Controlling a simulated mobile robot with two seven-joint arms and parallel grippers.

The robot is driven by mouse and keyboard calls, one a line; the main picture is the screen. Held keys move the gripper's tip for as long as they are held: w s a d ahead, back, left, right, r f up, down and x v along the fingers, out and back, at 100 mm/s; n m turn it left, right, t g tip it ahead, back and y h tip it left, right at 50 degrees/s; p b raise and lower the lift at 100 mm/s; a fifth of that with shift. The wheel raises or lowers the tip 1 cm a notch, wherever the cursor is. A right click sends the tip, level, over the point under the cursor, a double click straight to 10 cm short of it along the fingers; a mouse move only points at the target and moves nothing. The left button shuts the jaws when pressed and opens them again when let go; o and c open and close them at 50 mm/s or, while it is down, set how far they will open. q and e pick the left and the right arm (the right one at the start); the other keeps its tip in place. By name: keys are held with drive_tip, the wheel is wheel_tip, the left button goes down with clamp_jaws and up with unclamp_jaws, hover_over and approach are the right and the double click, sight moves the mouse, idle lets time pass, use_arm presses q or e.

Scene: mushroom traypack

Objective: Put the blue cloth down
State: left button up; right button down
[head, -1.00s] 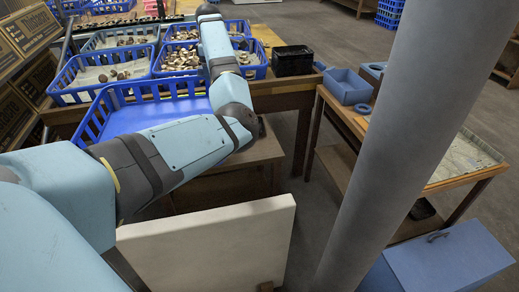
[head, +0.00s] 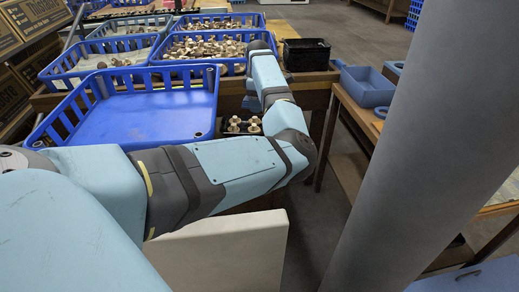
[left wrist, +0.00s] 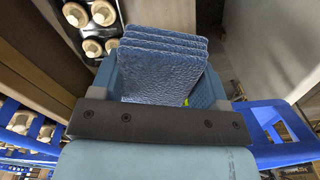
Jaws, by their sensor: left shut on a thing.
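The blue cloth (left wrist: 165,62) shows in the left wrist view as a thick, folded, textured pad in several layers. My left gripper (left wrist: 158,98) is shut on it, and the cloth sticks out beyond the dark gripper bar. In the head view my left arm reaches forward over the right side of the wooden table. The cloth does not show there, and the left gripper is mostly hidden by my own arm. My right gripper is in neither current view.
A large empty blue crate (head: 216,112) stands at the table's front left. Blue crates with mushrooms (head: 203,46) stand behind it. A small dark tray of mushrooms (head: 240,125) is by my forearm. A black box (head: 306,54) and a side table with a blue bin (head: 367,86) are right.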

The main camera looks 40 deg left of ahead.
use_arm(q)
wheel_tip(320, 180, down, 16)
drive_tip(key=b, duration=0.5)
drive_tip(key=shift+w+r, duration=0.1)
drive_tip(key=shift+r, duration=0.05)
drive_tip(key=shift+f, duration=2.05)
use_arm(e)
drive_tip(key=a+r+t+y, duration=0.1)
drive_tip(key=a+r+y, duration=0.1)
drive_tip(key=r, duration=0.1)
drive_tip(key=shift+a+t, duration=0.15)
drive_tip(key=shift+t, duration=0.25)
use_arm(q)
drive_tip(key=shift+f, duration=0.4)
use_arm(e)
drive_tip(key=shift+r, duration=0.2)
